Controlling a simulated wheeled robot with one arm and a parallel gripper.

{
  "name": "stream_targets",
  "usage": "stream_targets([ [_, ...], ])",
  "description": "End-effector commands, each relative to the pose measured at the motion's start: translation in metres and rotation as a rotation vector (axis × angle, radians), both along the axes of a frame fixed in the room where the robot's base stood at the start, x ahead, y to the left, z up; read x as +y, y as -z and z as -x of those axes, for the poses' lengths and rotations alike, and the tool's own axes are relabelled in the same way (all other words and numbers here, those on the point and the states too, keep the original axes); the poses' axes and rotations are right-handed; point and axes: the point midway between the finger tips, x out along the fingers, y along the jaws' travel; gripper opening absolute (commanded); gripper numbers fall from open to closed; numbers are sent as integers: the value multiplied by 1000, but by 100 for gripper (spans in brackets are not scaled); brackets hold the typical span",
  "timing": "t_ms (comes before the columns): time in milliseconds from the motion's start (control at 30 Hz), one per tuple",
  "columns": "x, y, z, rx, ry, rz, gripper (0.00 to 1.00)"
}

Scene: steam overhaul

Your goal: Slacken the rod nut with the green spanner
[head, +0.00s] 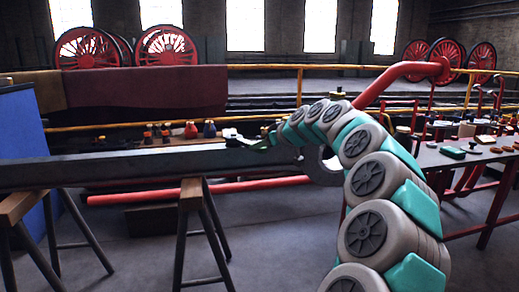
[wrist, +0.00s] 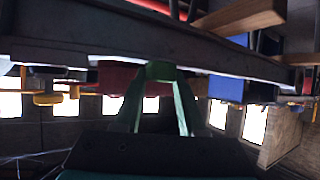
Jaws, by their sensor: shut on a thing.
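A long dark grey rod (head: 130,165) lies level across two trestles in the head view, with a round eye (head: 325,178) at its right end, partly behind my arm. My gripper (head: 262,143) is at the rod's top edge, just left of the eye. It is shut on the green spanner (head: 252,145), of which only a small part shows there. In the wrist view, green strips meet in a green tip (wrist: 160,72) close against the rod (wrist: 100,42). The rod nut cannot be made out, nor whether the spanner is around it.
Trestles (head: 193,192) stand under the rod. Bottles and small parts (head: 191,130) show behind it. A parts-covered table (head: 470,155) is at right, near a red pipe (head: 400,75) and yellow rail (head: 230,67). A blue panel (head: 22,140) is at left.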

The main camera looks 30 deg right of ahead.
Motion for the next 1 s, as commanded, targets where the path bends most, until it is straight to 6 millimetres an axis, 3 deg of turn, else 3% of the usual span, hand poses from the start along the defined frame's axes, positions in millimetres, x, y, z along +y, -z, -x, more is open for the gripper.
stream_targets([
  [1000, -21, 0, -4, 1, -129, 0, 0],
])
